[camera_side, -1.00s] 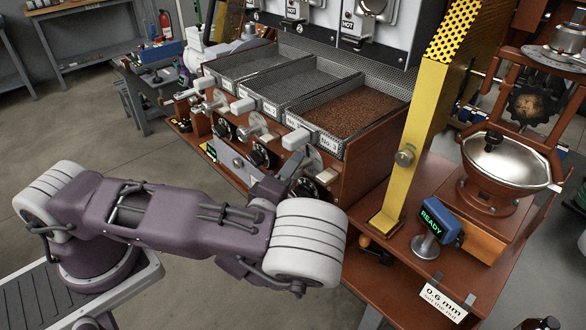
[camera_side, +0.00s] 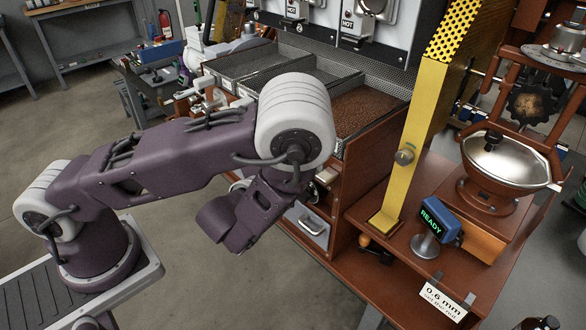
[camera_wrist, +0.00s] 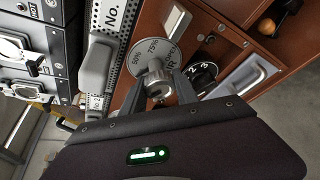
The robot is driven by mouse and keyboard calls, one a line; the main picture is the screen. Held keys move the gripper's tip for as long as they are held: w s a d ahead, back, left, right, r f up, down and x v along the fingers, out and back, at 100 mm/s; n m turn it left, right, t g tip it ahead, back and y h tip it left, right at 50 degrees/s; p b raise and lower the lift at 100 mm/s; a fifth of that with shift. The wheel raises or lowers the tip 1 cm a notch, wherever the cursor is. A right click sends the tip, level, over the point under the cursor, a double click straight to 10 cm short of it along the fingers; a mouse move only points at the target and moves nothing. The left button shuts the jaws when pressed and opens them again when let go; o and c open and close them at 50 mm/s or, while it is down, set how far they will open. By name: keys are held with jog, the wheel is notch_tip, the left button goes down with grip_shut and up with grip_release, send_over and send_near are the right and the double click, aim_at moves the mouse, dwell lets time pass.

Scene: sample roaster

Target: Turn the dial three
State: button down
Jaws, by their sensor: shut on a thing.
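In the wrist view, a grey disc dial (camera_wrist: 146,60) marked with percentages and partly hidden "AIR" lettering faces me, with a silver knob (camera_wrist: 158,84) at its middle. A flat pale tab (camera_wrist: 177,22) stands at its edge. My gripper (camera_wrist: 162,92) has its dark fingers either side of the silver knob and is shut on it. A black dial (camera_wrist: 203,76) with white numbers, among them 2 and 3, sits just right of my fingers, apart from them. In the side view, my wrist and forearm hide this dial and my fingertips.
A tray handle (camera_wrist: 97,65) stands close on the left in the wrist view. A drawer with a metal pull (camera_wrist: 243,76) is at the right. In the side view, a yellow post (camera_side: 410,150) and a blue READY display (camera_side: 441,219) stand right of my arm.

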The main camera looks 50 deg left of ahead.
jog(key=shift+r+n, duration=0.1)
jog(key=shift+n, duration=0.3)
dwell(0.3)
jog(key=c, duration=0.9)
grip_release()
jog(key=shift+c, duration=0.2)
jog(key=shift+h, duration=0.3)
